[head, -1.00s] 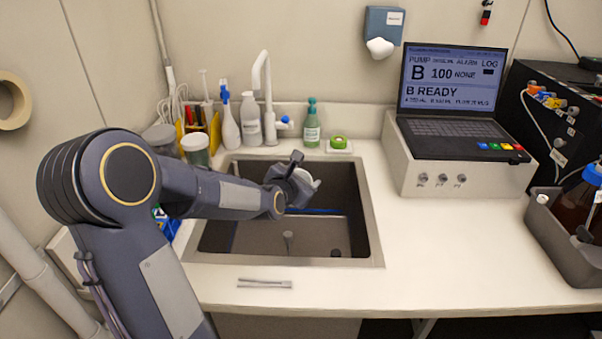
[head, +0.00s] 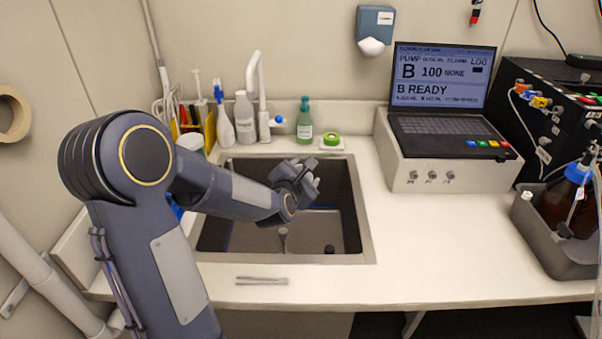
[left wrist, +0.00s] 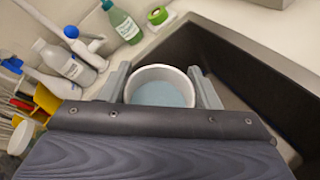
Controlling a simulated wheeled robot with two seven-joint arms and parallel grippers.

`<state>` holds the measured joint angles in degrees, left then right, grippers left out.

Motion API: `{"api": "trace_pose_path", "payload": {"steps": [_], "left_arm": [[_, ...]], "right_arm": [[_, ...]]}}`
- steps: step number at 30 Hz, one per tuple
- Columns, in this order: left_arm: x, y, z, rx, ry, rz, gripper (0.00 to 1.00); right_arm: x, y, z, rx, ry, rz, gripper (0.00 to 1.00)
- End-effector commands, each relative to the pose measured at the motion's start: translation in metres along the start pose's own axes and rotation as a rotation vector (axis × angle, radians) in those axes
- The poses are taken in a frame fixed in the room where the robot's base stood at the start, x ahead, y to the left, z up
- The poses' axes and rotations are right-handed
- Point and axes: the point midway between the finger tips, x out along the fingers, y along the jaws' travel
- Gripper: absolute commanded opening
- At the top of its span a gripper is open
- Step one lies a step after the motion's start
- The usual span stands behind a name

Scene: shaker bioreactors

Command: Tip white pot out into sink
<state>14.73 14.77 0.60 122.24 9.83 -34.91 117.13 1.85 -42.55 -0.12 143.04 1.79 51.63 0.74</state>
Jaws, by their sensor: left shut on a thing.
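The white pot (left wrist: 162,88) is between the fingers of my left gripper in the left wrist view, with a pale blue content or inside showing within its rim. My left gripper (head: 303,176) is shut on the pot and holds it over the sink (head: 370,235). In the head view the gripper hides most of the pot. The sink is a dark basin set into the white counter, with a thin upright post and a dark round drain at its bottom. My right gripper is not in view.
A white tap (head: 259,85) stands behind the sink, beside white bottles (head: 245,118) and a green bottle (head: 305,120). Green tape (head: 331,140) lies at the back. Tweezers (head: 262,281) lie in front of the sink. A laptop (head: 440,105) sits on a box at right; the counter before it is clear.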

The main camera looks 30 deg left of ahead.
Motion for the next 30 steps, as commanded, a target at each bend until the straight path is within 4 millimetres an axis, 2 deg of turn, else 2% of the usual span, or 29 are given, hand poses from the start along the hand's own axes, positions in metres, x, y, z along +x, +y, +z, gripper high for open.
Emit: {"api": "trace_pose_path", "payload": {"steps": [5,30], "left_arm": [[-0.001,-0.002,0.003,0.048,0.0,0.021,0.35],[0.002,-0.013,-0.005,0.279,0.0,0.117,0.35]], "right_arm": [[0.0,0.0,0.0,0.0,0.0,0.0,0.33],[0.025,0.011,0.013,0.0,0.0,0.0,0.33]]}}
